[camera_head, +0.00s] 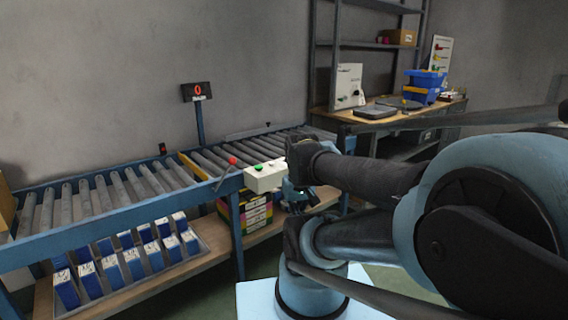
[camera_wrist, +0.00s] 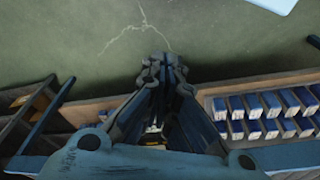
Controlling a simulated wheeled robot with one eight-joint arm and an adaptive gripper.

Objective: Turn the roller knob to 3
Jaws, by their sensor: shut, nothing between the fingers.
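A white control box (camera_head: 265,177) with a green button (camera_head: 259,167) on top is mounted at the front edge of the roller conveyor. I cannot make out a numbered roller knob or its setting on it. A display (camera_head: 197,91) on a post behind the conveyor shows a red 0. My gripper (camera_head: 293,198) is just right of and slightly below the box, partly hidden by my arm. In the wrist view my gripper (camera_wrist: 165,62) points down over the green floor, its fingers together and empty.
A lever with a red ball (camera_head: 232,160) stands left of the box. Blue-and-white boxes (camera_head: 132,262) sit in a tray on the lower shelf, and coloured crates (camera_head: 258,213) are stacked under the conveyor. A workbench (camera_head: 392,122) with blue bins (camera_head: 424,88) stands at the back right.

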